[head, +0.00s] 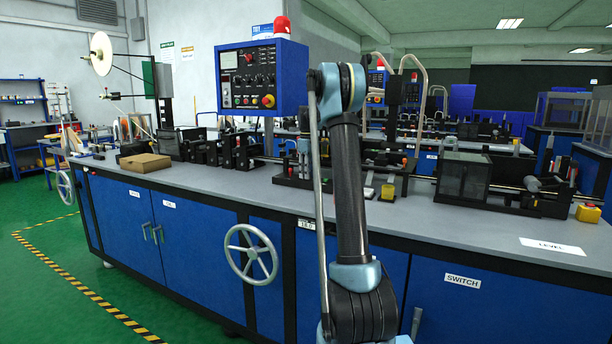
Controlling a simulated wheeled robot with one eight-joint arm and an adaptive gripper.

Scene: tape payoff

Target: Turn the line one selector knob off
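A blue control box (292,80) stands above the far side of the bench, left of my raised arm. Its dark front panel (231,91) carries a small display (228,61), a row of several dark knobs and a red button (268,101). The labels are too small to read, so I cannot tell which knob is the line one selector or how it is turned. My arm rises from the bottom middle, just right of the box. I cannot make out my gripper in this view.
A long grey-topped bench (228,185) with blue doors crosses the view. A handwheel (250,254) sticks out from its front. Machine parts, a cardboard box (145,162) and a yellow switch box (588,212) stand on it. Green floor (40,300) is clear at the left.

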